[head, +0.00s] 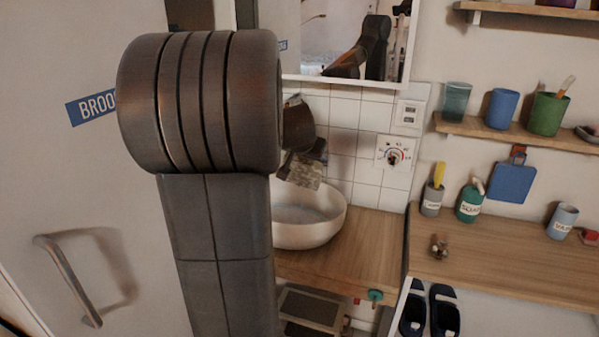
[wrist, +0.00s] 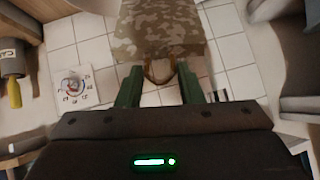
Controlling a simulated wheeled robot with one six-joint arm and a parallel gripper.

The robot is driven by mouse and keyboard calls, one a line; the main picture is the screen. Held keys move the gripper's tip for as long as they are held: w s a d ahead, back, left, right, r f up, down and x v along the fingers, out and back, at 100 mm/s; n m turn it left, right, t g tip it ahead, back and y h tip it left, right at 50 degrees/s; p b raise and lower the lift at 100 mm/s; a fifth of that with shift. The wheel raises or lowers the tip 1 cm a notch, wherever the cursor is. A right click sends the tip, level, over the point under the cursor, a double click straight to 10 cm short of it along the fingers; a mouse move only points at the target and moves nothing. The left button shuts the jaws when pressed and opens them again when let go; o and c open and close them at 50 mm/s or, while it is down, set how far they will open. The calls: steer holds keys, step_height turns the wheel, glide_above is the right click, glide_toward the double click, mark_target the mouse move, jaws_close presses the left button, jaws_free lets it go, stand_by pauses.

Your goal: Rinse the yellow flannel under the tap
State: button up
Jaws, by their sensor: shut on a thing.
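My gripper (wrist: 158,84) is shut on a camouflage-patterned cloth (wrist: 160,32), holding it by a brownish loop between the green fingers. In the head view the cloth (head: 304,171) hangs over the white round basin (head: 308,226), above its rim. The cloth looks beige and brown, and I see no plainly yellow flannel. My arm hides the left part of the basin. I cannot make out the tap or any running water.
A wall dial (head: 395,154) is right of the basin. A grey cup with a yellow item (head: 433,197) and a green bottle (head: 469,202) stand on the right counter (head: 500,255). A mirror (head: 345,45) hangs above. A door (head: 75,180) is at left.

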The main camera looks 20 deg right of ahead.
steer(key=shift+d, duration=0.2)
steer(key=shift+a, duration=0.1)
steer(key=shift+a+b, duration=0.5)
steer(key=shift+b, duration=0.2)
steer(key=shift+d, duration=0.2)
steer(key=shift+d+p, duration=0.4)
steer(key=shift+a, duration=0.15)
steer(key=shift+a+b, duration=0.45)
steer(key=shift+b, duration=0.25)
